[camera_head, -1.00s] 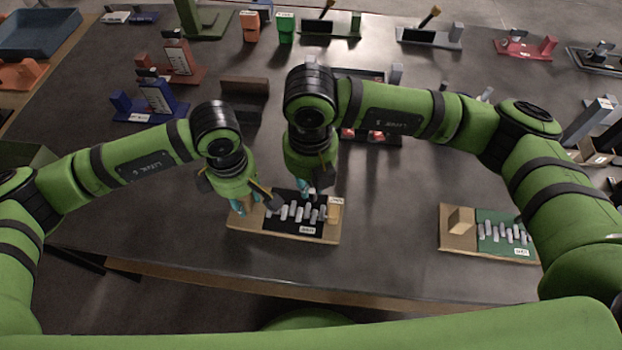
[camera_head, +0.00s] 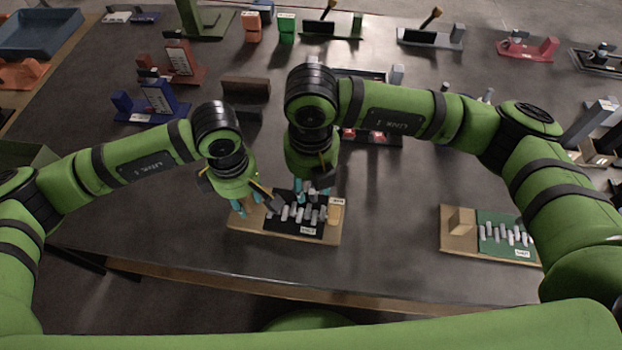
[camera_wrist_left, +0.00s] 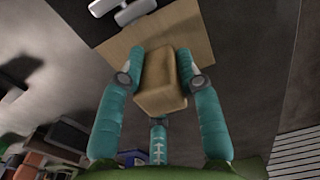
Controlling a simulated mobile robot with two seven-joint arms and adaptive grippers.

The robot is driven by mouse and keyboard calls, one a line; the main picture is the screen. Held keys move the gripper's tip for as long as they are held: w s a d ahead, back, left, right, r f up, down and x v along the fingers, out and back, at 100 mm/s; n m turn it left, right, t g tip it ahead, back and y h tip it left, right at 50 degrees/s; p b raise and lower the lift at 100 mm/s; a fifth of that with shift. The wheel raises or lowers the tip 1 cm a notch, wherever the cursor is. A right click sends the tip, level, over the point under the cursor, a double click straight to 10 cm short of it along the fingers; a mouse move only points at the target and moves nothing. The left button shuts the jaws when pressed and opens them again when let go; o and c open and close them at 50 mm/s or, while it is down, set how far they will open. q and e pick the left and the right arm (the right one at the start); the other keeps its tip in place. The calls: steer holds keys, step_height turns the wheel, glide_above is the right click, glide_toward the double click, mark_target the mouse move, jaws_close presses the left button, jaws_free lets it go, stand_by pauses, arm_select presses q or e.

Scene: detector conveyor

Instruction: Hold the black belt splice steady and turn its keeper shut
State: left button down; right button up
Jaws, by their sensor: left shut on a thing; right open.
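The black belt splice (camera_head: 284,226) lies on a tan base board (camera_head: 262,230) near the table's front edge, with a row of grey metal pieces (camera_head: 298,213) along it. My left gripper (camera_head: 246,208) is shut on the tan block at the board's left end. The left wrist view shows this block (camera_wrist_left: 165,85) between the teal fingers. My right gripper (camera_head: 315,190) is open, pointing down over the far right part of the black splice. Its fingers partly hide that part, and I cannot tell whether they touch a piece. Another tan block (camera_head: 335,213) stands at the right end.
A similar board with a green splice (camera_head: 488,224) lies to the right. A blue fixture (camera_head: 152,103), a brown block (camera_head: 246,87) and a dark fixture with red parts (camera_head: 372,134) stand behind. The table between the two splice boards is clear.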

mark_target(311, 186)
step_height(311, 186, up, 12)
stand_by(0.4)
arm_select(q)
steer(key=c, duration=0.8)
jaws_free()
steer(key=shift+r, duration=0.1)
